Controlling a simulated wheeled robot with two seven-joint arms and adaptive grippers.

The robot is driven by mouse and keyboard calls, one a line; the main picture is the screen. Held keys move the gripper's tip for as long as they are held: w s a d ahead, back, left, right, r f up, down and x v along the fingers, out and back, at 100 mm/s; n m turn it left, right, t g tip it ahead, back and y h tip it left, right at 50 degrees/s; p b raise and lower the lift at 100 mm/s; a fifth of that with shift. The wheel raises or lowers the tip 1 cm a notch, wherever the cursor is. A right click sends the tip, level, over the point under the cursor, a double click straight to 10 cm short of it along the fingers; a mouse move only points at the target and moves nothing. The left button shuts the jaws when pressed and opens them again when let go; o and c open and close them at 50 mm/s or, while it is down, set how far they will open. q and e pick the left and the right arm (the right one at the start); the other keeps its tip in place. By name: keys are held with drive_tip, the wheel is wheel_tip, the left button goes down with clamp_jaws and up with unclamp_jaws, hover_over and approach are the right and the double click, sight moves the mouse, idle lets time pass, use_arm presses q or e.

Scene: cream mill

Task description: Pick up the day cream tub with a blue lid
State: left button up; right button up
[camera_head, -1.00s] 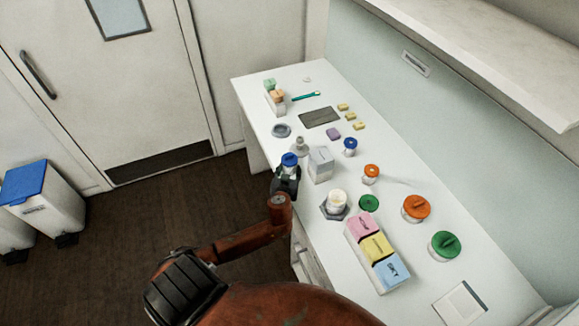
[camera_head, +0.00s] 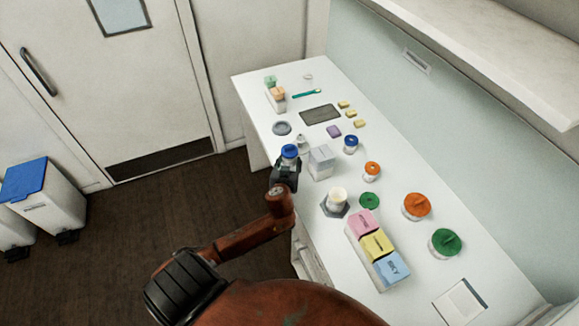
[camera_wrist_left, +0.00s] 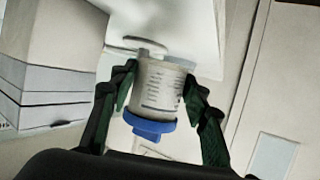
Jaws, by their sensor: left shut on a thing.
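A white tub with a blue lid (camera_head: 289,152) is in my left gripper (camera_head: 286,166), at the left edge of the counter. In the left wrist view the tub (camera_wrist_left: 158,88) shows printed lines on its side, and its blue lid points toward the bottom of the picture. The left gripper's fingers (camera_wrist_left: 155,92) are shut on the tub from both sides. The label is too small to read. A second tub with a blue lid (camera_head: 351,143) stands on the counter further right. My right gripper is not in view.
A white box (camera_head: 321,163) and a small pale bottle (camera_head: 301,143) stand close to the held tub. Orange-lidded tubs (camera_head: 415,206), green-lidded items (camera_head: 445,242) and a block of coloured boxes (camera_head: 377,246) stand nearer. A shelf (camera_head: 490,50) overhangs the right side.

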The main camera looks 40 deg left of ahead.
sight(283, 156)
use_arm(q)
drive_tip(key=s+r, duration=0.1)
drive_tip(key=r, duration=0.1)
drive_tip(key=s+r, duration=0.3)
drive_tip(key=s, duration=0.1)
drive_tip(key=shift+s+d+r+p, duration=0.1)
drive_tip(key=shift+d+r+p, duration=0.2)
drive_tip(key=shift+d+r, duration=0.1)
drive_tip(key=s+d+r, duration=0.1)
drive_tip(key=s+r, duration=0.2)
drive_tip(key=s, duration=0.5)
drive_tip(key=shift+s+r, duration=0.25)
